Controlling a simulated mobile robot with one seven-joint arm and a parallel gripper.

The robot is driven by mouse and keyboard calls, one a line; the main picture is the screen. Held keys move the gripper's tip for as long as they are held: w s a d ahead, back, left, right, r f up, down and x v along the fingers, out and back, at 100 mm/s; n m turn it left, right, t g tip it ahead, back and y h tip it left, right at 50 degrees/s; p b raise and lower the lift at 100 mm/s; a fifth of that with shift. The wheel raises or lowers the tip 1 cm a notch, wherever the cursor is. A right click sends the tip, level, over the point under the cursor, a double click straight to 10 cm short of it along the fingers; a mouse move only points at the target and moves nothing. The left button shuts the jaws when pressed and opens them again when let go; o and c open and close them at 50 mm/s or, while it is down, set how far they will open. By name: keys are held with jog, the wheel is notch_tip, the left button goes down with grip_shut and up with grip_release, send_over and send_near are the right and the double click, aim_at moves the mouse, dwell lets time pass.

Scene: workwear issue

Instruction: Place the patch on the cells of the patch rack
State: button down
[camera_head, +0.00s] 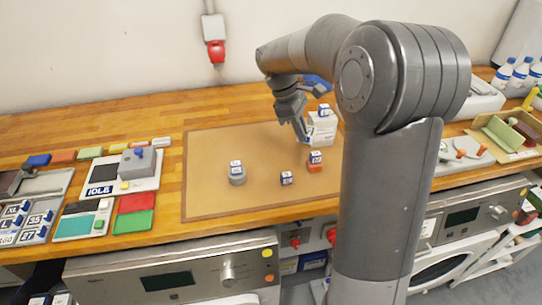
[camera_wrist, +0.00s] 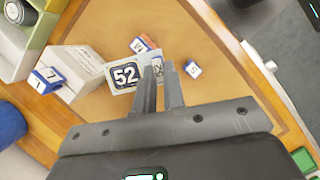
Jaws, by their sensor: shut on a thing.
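My gripper (camera_head: 301,133) is shut on a white patch block (camera_wrist: 125,75) with a dark "52" label. A second face with the label shows between the fingers in the wrist view. The gripper points down over the brown mat, close beside a white box (camera_head: 322,130); I cannot tell if the patch touches anything below. At the left end of the bench, a rack with labelled cells (camera_head: 25,222), reading "XL", "L", "35" and "27", looks like the patch rack. It is far from the gripper and partly cut off by the picture edge.
Labelled cubes sit on the white box (camera_wrist: 47,79), on an orange stand (camera_head: 315,167), on a grey round stand (camera_head: 237,179) and on the mat (camera_head: 210,195). A grey device on an "IDLE" plate (camera_head: 103,189) and red and green pads (camera_head: 135,212) lie between mat and rack.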

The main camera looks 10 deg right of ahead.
jog(key=s+f+n+t, duration=0.2)
jog(key=s+n, duration=0.1)
jog(key=n, duration=0.3)
send_over(268, 171)
jog(key=a, duration=0.2)
jog(key=shift+h, duration=0.3)
notch_tip(268, 171, down, 7)
jog(key=shift+d+r, duration=0.15)
jog(key=shift+r, duration=0.05)
jog(key=shift+f, duration=1.95)
jog(key=shift+f, duration=0.1)
jog(key=c, duration=1.5)
grip_release()
